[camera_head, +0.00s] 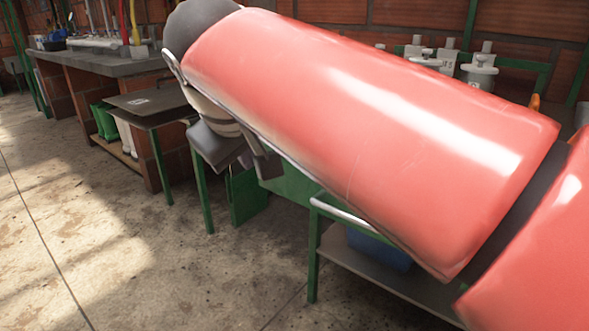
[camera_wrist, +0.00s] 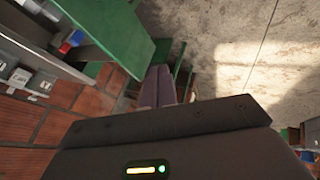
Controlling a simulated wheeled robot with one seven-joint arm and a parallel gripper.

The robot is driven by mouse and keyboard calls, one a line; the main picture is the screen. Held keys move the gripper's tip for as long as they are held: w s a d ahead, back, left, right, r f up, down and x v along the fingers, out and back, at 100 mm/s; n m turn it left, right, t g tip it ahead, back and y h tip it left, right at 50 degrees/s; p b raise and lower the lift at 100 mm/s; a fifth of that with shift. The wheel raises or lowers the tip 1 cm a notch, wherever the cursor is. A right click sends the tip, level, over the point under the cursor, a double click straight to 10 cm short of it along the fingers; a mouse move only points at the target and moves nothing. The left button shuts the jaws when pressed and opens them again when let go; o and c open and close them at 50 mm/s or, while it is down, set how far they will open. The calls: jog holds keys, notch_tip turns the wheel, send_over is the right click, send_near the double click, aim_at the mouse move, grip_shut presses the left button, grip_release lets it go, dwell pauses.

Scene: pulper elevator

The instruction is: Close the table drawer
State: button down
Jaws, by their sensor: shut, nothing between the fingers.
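My gripper (camera_head: 262,167) is seen past my red arm in the camera_head view, in front of a green-legged table. Its two dark fingers also show together in the wrist view (camera_wrist: 159,72). The gripper is shut with nothing in it. A green panel (camera_head: 290,186) shows just right of and below the fingers. A broad green surface (camera_wrist: 118,38) lies left of the fingers in the wrist view. I cannot tell which green part is the table drawer, how far it stands out, or whether the fingers touch it. My arm hides much of this area.
A small dark-topped table (camera_head: 150,101) with green legs stands left of my gripper. A long brick-based counter (camera_head: 105,62) is behind it. A blue bin (camera_head: 380,248) sits on a low shelf (camera_head: 345,250) beneath my arm. Concrete floor (camera_head: 90,230) at left is clear.

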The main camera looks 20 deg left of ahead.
jog(key=w+f+b, duration=0.2)
jog(key=w+f, duration=0.5)
jog(key=w, duration=0.2)
jog(key=shift+w+a+f, duration=0.15)
jog(key=shift+w+f, duration=0.05)
jog(key=shift+f, duration=0.2)
jog(key=w+d+p, duration=0.3)
jog(key=w+p, duration=0.1)
jog(key=w, duration=0.3)
jog(key=w+d+p, duration=0.3)
jog(key=w+p, duration=0.1)
jog(key=w, duration=0.3)
jog(key=w+d+p, duration=0.3)
jog(key=w+p, duration=0.1)
jog(key=w, duration=0.3)
jog(key=shift+w+r, duration=0.1)
